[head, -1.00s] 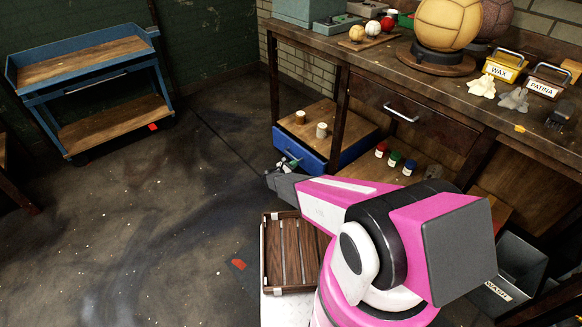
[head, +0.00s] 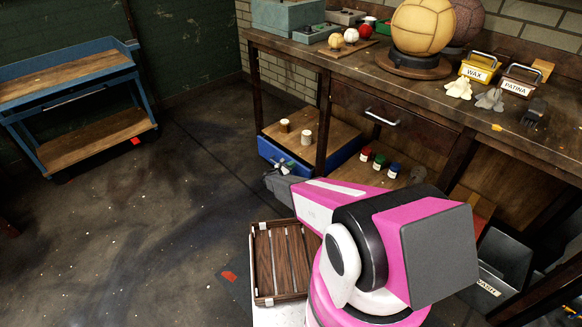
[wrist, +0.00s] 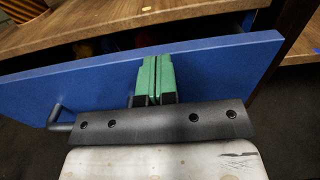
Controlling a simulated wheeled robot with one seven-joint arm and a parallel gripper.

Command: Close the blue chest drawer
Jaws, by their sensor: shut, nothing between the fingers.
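The blue drawer (head: 272,152) sits under the wooden top of a low chest (head: 333,133), below the workbench. In the wrist view its blue front (wrist: 218,66) stands out from the wooden top, with a dark gap behind its upper edge, so it is partly open. A dark bar handle (wrist: 56,116) shows at the front's left. My gripper (wrist: 156,78) is shut and empty, its green fingertips at the middle of the drawer front. They look to be against it, but contact is not certain. In the head view my gripper (head: 286,168) is small and partly hidden by my arm.
Two small spools (head: 307,136) stand on the chest top. Small paint jars (head: 379,162) sit on the shelf to the right. A slatted wooden tray (head: 279,262) lies near my arm. A blue cart (head: 75,110) stands at left. The floor between is mostly clear.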

